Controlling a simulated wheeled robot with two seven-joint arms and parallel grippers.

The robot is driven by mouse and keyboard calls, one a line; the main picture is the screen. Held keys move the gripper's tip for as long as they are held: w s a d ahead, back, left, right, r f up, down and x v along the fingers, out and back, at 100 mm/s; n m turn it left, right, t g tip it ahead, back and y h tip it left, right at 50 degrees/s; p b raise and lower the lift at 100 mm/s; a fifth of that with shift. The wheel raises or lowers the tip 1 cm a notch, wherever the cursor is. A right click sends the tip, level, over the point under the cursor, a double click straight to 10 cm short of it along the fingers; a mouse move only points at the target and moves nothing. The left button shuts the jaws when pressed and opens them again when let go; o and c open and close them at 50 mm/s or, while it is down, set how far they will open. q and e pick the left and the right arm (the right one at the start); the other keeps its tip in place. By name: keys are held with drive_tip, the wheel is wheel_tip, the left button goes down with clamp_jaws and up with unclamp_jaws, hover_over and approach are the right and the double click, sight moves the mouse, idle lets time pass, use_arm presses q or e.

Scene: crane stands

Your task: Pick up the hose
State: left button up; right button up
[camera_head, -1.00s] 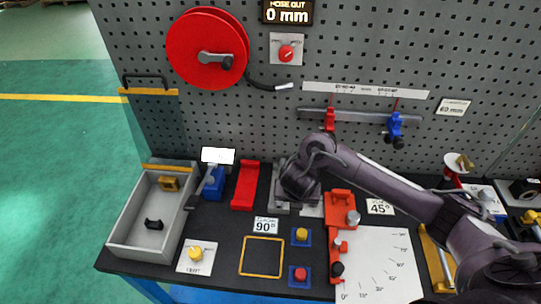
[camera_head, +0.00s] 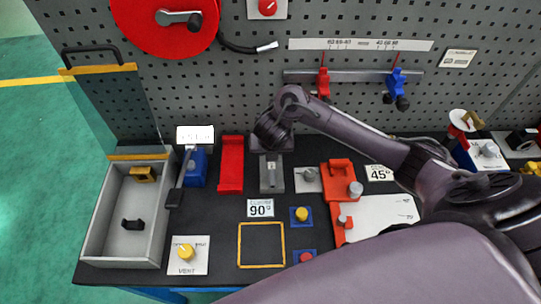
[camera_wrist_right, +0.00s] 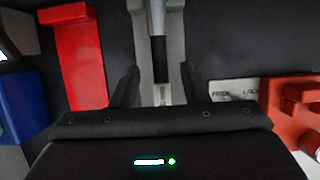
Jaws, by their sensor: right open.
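The black hose (camera_head: 238,46) comes out of the red reel (camera_head: 165,22) on the pegboard and ends in a pale tip to the right. My right gripper (camera_head: 268,138) is over the grey clamp fixture (camera_head: 272,178) on the bench, below and apart from that tip. In the right wrist view the gripper (camera_wrist_right: 158,88) has its two dark fingers spread apart. A dark rod with a silver end (camera_wrist_right: 158,50) shows between them above the grey fixture; I cannot tell whether it belongs to the fixture. My left gripper is out of view.
A red tray (camera_head: 231,165) and a blue tool with a lever (camera_head: 196,168) stand left of the gripper. A red bending device (camera_head: 338,185) stands right. A grey bin (camera_head: 97,235) is far left. A rail with red and blue stops (camera_head: 350,76) is on the pegboard.

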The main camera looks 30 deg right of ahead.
drive_tip(key=shift+w+d+f, duration=0.2)
drive_tip(key=shift+f, duration=0.5)
drive_tip(key=shift+c, duration=0.7)
drive_tip(key=c, duration=0.5)
clamp_jaws()
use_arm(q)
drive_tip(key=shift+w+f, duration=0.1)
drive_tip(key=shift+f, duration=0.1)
use_arm(e)
drive_tip(key=shift+r, duration=0.1)
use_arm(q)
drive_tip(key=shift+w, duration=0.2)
use_arm(e)
drive_tip(key=shift+a+r, duration=0.1)
